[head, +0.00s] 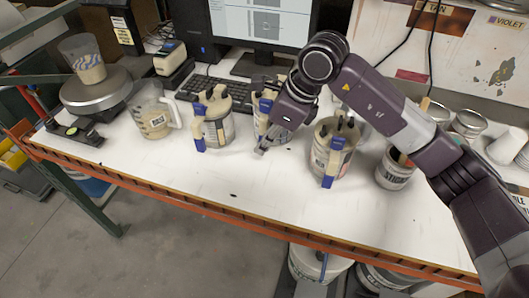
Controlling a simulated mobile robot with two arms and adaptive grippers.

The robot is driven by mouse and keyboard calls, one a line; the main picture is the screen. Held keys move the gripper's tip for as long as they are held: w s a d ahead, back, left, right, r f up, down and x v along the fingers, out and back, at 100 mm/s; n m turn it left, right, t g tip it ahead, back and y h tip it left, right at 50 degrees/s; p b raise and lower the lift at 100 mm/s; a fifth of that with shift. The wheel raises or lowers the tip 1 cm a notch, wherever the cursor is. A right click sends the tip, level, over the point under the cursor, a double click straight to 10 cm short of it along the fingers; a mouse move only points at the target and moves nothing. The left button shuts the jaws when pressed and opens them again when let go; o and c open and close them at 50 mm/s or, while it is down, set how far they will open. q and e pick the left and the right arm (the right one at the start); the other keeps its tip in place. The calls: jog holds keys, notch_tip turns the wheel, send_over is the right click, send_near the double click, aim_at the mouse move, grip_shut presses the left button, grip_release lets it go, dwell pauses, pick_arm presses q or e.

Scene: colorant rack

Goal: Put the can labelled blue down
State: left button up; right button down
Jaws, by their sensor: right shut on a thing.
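My right gripper (264,146) comes in from the right and reaches over the white worktop. It is shut on the middle can (262,121), at the can's front right side, and partly covers it. The can has blue and tan clips at its rim. It stands upright, at or just above the worktop. Its label is too small and too covered to read. A similar can (216,131) is to its left and another (321,158) to its right. My left gripper is not in view.
A measuring jug (153,121) and a scale (95,93) with a cup on it are at the left. A keyboard and monitor (262,22) stand behind the cans. A can of sticks (394,172) is at the right. The worktop (225,180) in front is clear up to its orange edge.

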jog(key=shift+a+f, duration=0.1)
jog(key=shift+f, duration=0.4)
notch_tip(320, 180, down, 4)
jog(key=shift+p, duration=0.6)
jog(key=shift+f, duration=0.2)
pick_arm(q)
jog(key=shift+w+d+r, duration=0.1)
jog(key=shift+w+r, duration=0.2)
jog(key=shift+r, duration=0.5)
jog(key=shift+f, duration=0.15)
pick_arm(e)
jog(key=shift+f, duration=0.15)
jog(key=c, duration=2.3)
grip_release()
jog(key=shift+f, duration=0.15)
jog(key=o, duration=0.4)
jog(key=shift+s, duration=0.1)
jog(key=shift+c, duration=0.2)
